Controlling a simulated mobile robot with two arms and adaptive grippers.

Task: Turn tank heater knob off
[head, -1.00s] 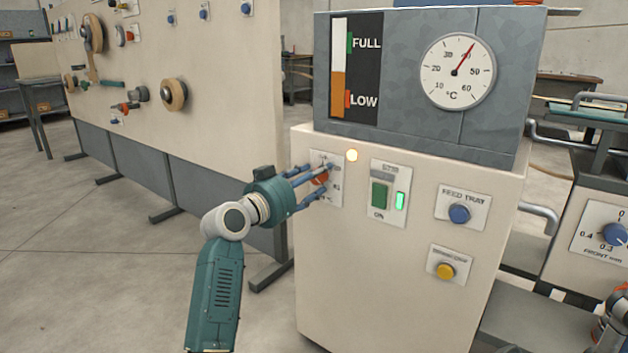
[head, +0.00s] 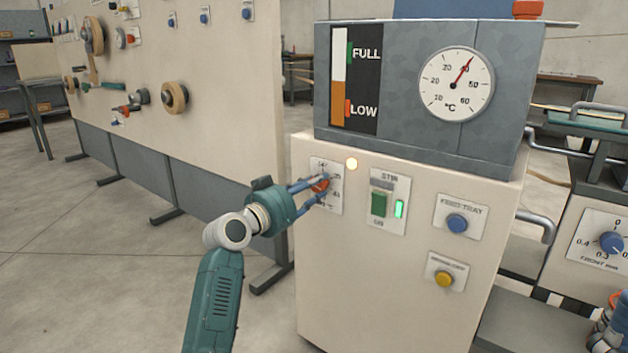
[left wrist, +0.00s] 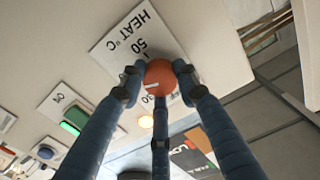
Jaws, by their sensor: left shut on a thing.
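The tank heater knob (head: 320,185) is round and orange-red, on a white plate (head: 333,203) at the left of the cream machine front. My left gripper (head: 318,189) has its blue fingers shut around the knob. In the left wrist view the orange knob (left wrist: 160,78) sits between the three fingertips of my left gripper (left wrist: 158,84). The plate there (left wrist: 125,38) reads HEAT °C with a 50 mark; other marks are partly hidden by the fingers. The dial gauge (head: 456,84) has its red needle up and right, near 40.
To the right are a green STIR switch (head: 379,203) with a lit green light (head: 400,209), a blue knob (head: 457,223) and a yellow button (head: 443,279). A tool panel (head: 220,100) stands behind my left arm.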

